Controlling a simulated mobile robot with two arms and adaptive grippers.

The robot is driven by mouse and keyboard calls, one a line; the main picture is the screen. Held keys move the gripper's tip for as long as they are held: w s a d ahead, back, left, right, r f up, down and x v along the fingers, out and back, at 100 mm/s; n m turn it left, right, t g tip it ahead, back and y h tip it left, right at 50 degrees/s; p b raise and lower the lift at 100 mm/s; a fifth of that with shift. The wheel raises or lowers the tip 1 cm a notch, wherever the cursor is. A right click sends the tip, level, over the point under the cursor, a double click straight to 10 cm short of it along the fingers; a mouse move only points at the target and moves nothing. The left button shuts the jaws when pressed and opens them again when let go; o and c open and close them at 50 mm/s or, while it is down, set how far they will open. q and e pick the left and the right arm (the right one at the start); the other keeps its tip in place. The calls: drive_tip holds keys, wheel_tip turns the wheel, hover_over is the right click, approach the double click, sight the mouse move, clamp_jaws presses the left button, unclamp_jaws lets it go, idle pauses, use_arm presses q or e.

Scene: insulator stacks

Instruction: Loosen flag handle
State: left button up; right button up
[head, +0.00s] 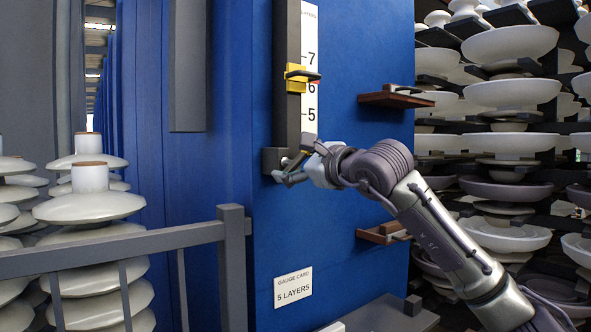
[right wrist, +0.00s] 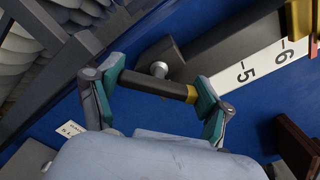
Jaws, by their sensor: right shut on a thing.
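The flag handle is a dark bar with a yellow end (right wrist: 150,84) at the foot of a dark upright rail (head: 287,70), seen in the right wrist view in front of a round metal stud (right wrist: 159,69). My right gripper (right wrist: 157,86) has its teal fingertips at both ends of the bar and is shut on it. In the head view my right gripper (head: 290,172) is at the rail's foot, and the handle is mostly hidden there. My left gripper is not in view.
A white scale (head: 309,100) runs beside the rail on the blue panel. A card reading "5 LAYERS" (head: 293,287) is lower down. Brown ledges (head: 396,99) stick out at right. A grey railing (head: 130,243) and white insulator stacks (head: 89,207) stand left; racked insulators (head: 510,43) stand right.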

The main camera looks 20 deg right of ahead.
drive_tip(key=n+b, duration=0.1)
drive_tip(key=n, duration=0.4)
drive_tip(key=shift+a+n, duration=0.1)
drive_tip(key=shift+n, duration=0.2)
drive_tip(key=n, duration=0.5)
drive_tip(key=shift+f, duration=0.2)
drive_tip(key=shift+n, duration=0.3)
drive_tip(key=o, duration=1.1)
drive_tip(key=v, duration=1.2)
drive_tip(key=shift+a, duration=0.1)
